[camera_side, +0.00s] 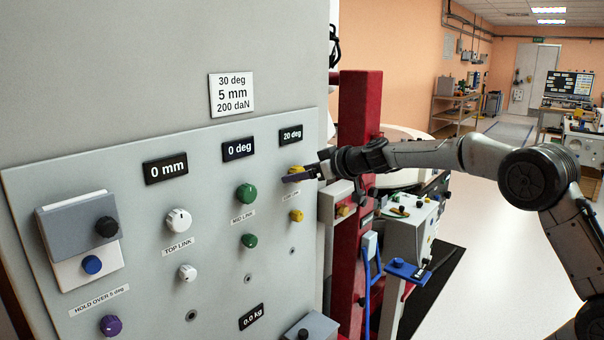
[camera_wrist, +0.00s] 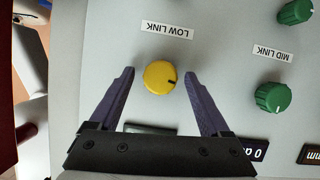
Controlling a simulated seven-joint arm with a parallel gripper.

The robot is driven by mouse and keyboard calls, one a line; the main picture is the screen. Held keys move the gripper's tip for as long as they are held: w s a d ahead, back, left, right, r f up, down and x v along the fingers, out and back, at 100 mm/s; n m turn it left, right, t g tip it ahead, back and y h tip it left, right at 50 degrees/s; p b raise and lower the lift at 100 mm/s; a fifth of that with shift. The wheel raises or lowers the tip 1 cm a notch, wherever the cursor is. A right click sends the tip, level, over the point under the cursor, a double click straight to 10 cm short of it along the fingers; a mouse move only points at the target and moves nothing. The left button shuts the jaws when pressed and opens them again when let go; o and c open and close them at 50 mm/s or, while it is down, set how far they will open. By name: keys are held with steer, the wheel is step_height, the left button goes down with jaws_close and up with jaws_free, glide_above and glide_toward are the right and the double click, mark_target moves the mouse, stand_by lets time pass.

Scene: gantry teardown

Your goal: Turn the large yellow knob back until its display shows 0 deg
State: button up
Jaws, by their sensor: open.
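The large yellow knob (camera_side: 296,169) sits on the grey panel above the LOW LINK label and is partly hidden by my gripper in the side view. Its display (camera_side: 291,135) reads 20 deg. In the wrist view the knob (camera_wrist: 158,82) is round, with a dark pointer mark toward its right edge. My gripper (camera_wrist: 159,72) is open, with one purple finger on each side of the knob and visible gaps between. In the side view my gripper (camera_side: 300,176) is at the panel in front of the knob.
A smaller yellow knob (camera_side: 296,215) is below. The large green knob (camera_side: 246,194) and small green knob (camera_side: 249,240) are to the left, with a display (camera_side: 238,149) reading 0 deg. A white sign (camera_side: 231,94) lists 30 deg, 5 mm, 200 daN. A red column (camera_side: 357,200) stands right.

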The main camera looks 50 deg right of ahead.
jaws_close()
stand_by(0.3)
steer(key=shift+d+f+m+t+y, duration=0.15)
steer(key=shift+m+t+y, duration=0.2)
steer(key=shift+m+y, duration=1.15)
steer(key=shift+d+f+m+t+y, duration=0.25)
steer(key=shift+m+y, duration=0.45)
steer(key=shift+m, duration=1.6)
steer(key=shift+d+r+m+t+y, duration=0.1)
steer(key=shift+m+t+y, duration=0.3)
steer(key=shift+m+y, duration=1.1)
steer(key=shift+a+m+h, duration=0.1)
steer(key=shift+m+h, duration=0.2)
steer(key=shift+m, duration=0.2)
jaws_free()
